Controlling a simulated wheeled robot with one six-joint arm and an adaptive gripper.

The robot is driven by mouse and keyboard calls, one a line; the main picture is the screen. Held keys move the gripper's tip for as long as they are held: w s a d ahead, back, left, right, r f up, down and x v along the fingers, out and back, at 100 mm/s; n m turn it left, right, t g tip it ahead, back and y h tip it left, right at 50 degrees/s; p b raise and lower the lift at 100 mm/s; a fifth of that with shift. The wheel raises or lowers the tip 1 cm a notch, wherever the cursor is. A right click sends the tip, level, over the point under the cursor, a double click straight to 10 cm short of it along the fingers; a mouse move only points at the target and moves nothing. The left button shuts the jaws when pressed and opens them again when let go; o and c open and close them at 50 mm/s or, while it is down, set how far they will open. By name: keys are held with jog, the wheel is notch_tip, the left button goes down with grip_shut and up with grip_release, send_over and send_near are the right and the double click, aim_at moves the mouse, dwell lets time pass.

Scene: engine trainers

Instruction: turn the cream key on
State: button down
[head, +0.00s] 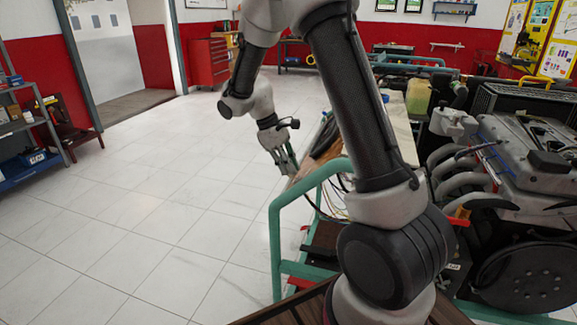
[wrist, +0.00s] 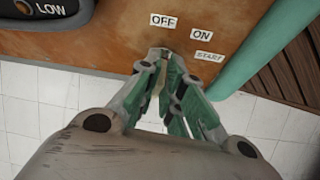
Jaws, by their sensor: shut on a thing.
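In the wrist view my gripper (wrist: 165,62) reaches a brown panel (wrist: 112,32) with its fingers closed together just below the OFF label (wrist: 163,20). A narrow cream strip of the key (wrist: 156,82) shows between the fingers; the rest of it is hidden by them. The ON label (wrist: 201,34) is up and right of the fingertips, and the START label (wrist: 209,57) is to the right. I cannot tell the key's exact angle. In the head view my gripper (head: 287,163) is at the left side of the engine stand, and the key is not visible there.
A green tube frame (head: 274,235) borders the stand, and it passes right of the labels in the wrist view (wrist: 262,58). A dark knob housing marked LOW (wrist: 45,12) is at upper left. The engine (head: 535,160) is at right. The tiled floor (head: 130,210) at left is clear.

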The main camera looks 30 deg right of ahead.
jog(key=m, duration=0.1)
jog(key=m+t+h, duration=0.1)
jog(key=m, duration=0.1)
jog(key=m+h, duration=0.1)
jog(key=m, duration=0.1)
jog(key=shift+s+a+f, duration=0.15)
jog(key=shift+s+a, duration=0.05)
jog(key=shift+a, duration=0.15)
dwell(0.3)
jog(key=c, duration=1.6)
grip_release()
jog(key=shift+o, duration=0.2)
jog(key=shift+a, duration=0.1)
jog(key=v, duration=1.2)
jog(key=shift+s+a+f, duration=0.1)
jog(key=shift+s, duration=0.05)
